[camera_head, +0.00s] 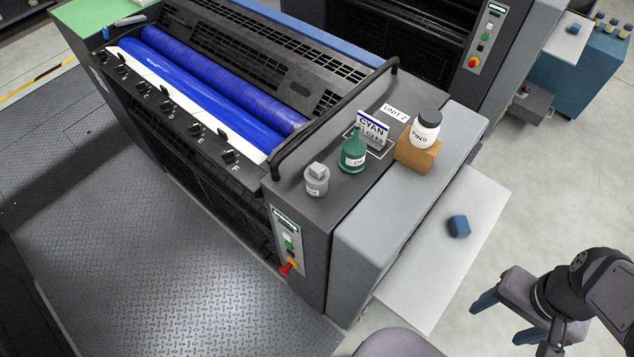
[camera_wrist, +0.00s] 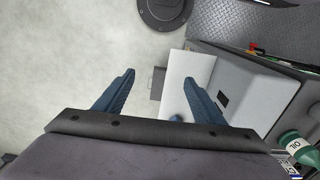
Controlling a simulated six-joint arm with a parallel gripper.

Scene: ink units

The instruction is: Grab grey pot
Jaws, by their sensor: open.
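The grey pot (camera_head: 317,180) stands upright on the dark end top of the printing unit, near its front corner. My gripper (camera_head: 509,325) is at the lower right of the head view, well apart from the pot and off to the right of the unit. In the wrist view my gripper (camera_wrist: 158,95) shows two blue fingers spread wide with nothing held between them.
A green oil bottle (camera_head: 354,150), a CYAN sign (camera_head: 372,130) and a white jar (camera_head: 425,129) on a brown block (camera_head: 417,153) stand right of the pot. A black rail (camera_head: 335,122) rises behind it. A blue block (camera_head: 459,226) lies on the white side shelf (camera_head: 440,262).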

